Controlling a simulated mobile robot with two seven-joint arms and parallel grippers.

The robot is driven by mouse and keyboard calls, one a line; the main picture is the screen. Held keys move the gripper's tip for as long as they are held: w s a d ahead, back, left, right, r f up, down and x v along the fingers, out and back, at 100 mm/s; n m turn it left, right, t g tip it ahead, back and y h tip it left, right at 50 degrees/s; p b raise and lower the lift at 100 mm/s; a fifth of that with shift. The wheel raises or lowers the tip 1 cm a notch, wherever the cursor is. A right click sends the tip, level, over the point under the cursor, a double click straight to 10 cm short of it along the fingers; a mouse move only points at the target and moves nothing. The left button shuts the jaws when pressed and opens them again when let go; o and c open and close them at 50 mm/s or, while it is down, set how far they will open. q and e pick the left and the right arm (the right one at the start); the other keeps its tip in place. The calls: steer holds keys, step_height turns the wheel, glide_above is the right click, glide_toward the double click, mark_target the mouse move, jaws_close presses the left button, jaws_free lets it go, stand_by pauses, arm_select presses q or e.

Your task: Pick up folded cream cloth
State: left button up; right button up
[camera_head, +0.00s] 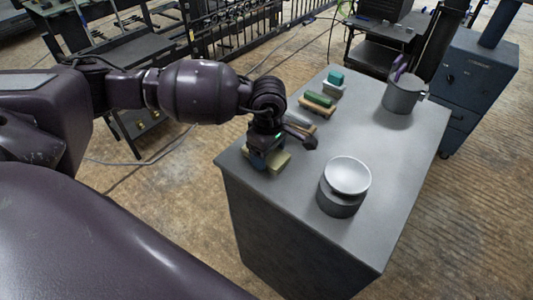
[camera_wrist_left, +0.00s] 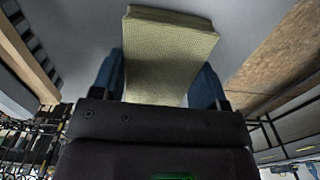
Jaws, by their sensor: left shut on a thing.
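The folded cream cloth (camera_head: 279,161) lies at the near left corner of the grey table, partly hidden by my left gripper. My left gripper (camera_head: 262,160) reaches down over it from the left. In the left wrist view the cream cloth (camera_wrist_left: 168,50) sits between the two blue fingers of my left gripper (camera_wrist_left: 163,85), which are shut on it. I cannot tell whether the cloth is lifted off the table. My right gripper is not in view.
The grey table (camera_head: 290,215) also holds a white bowl on a dark round base (camera_head: 345,185), a grey pot (camera_head: 403,93), a green block on a tan one (camera_head: 318,101) and a teal block on a pale one (camera_head: 335,80). The table's middle is clear.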

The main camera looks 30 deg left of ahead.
arm_select(q)
step_height(320, 180, up, 20)
steer(key=shift+p, duration=0.85)
